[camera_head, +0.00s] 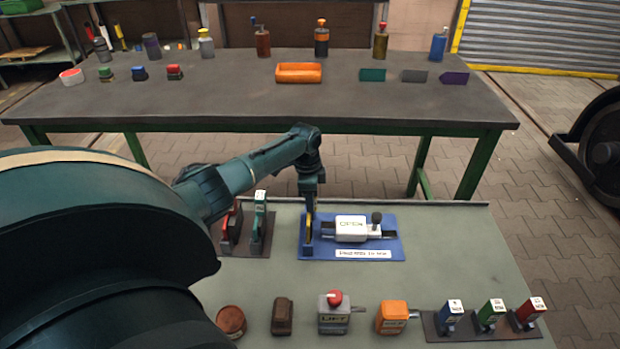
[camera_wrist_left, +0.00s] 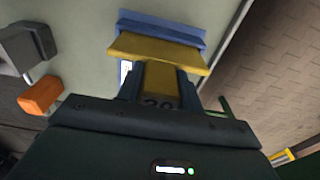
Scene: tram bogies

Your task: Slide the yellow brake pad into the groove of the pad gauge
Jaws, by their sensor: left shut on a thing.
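My left gripper (camera_head: 312,196) points down over the left end of the blue pad gauge (camera_head: 394,246). It is shut on the tab of the yellow brake pad (camera_head: 309,226). In the left wrist view the yellow pad (camera_wrist_left: 155,52) shows as a wide bar with a marked tab between the fingers (camera_wrist_left: 160,90). The gauge's blue part (camera_wrist_left: 162,29) lies just beyond the bar there. The pad is upright, low at the gauge's dark blue end block (camera_head: 307,250); I cannot tell how deep it sits in the groove. My right gripper is not in view.
On the gauge is a white block (camera_head: 351,228) reading OPEN, with a black knob (camera_head: 376,217). A rack with red and green pads (camera_head: 259,222) stands to the left. Several blocks, including an orange one (camera_head: 392,317), line the front. The bench right of the gauge is clear.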

